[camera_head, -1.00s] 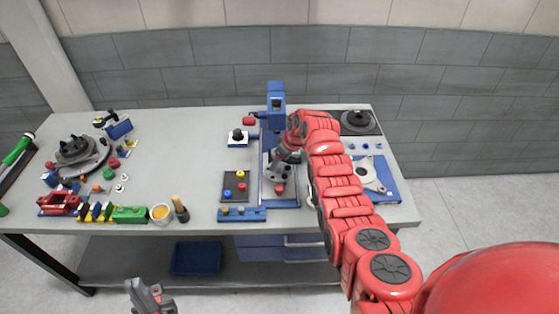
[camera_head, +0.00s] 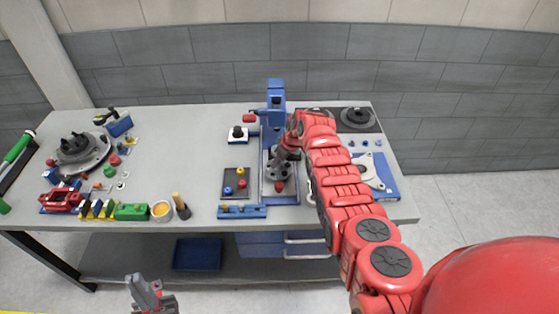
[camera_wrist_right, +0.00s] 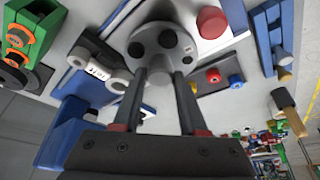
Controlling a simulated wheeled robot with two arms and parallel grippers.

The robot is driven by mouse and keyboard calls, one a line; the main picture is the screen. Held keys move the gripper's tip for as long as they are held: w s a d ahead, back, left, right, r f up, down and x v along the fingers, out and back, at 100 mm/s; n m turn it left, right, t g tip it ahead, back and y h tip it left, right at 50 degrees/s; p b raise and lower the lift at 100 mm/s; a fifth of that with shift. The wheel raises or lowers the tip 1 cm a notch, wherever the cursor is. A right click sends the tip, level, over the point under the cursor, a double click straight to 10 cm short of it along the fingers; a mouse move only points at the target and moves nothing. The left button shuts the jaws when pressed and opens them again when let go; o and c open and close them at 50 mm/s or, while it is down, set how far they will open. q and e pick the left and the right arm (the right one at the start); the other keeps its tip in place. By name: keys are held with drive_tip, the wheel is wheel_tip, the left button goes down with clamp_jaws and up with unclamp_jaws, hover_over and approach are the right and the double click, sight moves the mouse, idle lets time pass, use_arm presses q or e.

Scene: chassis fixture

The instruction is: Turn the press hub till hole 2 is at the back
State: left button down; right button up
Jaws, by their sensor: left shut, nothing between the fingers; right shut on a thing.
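The press hub (camera_head: 279,171) is a grey round part with dark holes, set on the blue press (camera_head: 277,100) in the middle of the table. In the right wrist view, the hub (camera_wrist_right: 165,35) shows several dark holes in its face. My right gripper (camera_head: 284,155) is at the hub; its two fingers (camera_wrist_right: 159,85) are shut on the hub's grey middle part. The hole numbers cannot be read, so I cannot tell where hole 2 is. My left gripper (camera_head: 150,293) is shut and empty, low in front of the table.
A dark tray (camera_head: 231,178) with coloured pegs and a blue rail (camera_head: 240,211) lie left of the hub. A blue plate (camera_head: 388,180) with a white part is to the right, partly behind my right arm. A round grey fixture (camera_head: 80,152) stands far left.

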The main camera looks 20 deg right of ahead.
clamp_jaws()
drive_tip(key=shift+m, duration=0.4)
drive_tip(key=shift+a+f+m+h, duration=0.1)
drive_tip(key=shift+m+h, duration=0.2)
drive_tip(key=shift+m, duration=0.2)
drive_tip(key=shift+m+t, duration=0.3)
drive_tip(key=shift+m, duration=0.1)
drive_tip(key=shift+a+f+m+h+b, duration=0.1)
drive_tip(key=shift+m+h+b, duration=0.4)
drive_tip(key=shift+m, duration=0.4)
drive_tip(key=m+h+b, duration=0.1)
drive_tip(key=m+b, duration=0.3)
drive_tip(key=b, duration=0.2)
drive_tip(key=m+h+b, duration=0.2)
drive_tip(key=m+b, duration=0.2)
drive_tip(key=b, duration=0.2)
drive_tip(key=shift+a+f+g, duration=0.15)
drive_tip(key=shift+a+g, duration=0.05)
drive_tip(key=shift+g, duration=0.2)
drive_tip(key=shift+r+m+h+b, duration=0.3)
drive_tip(key=shift+m+b, duration=0.7)
drive_tip(key=shift+b, duration=0.25)
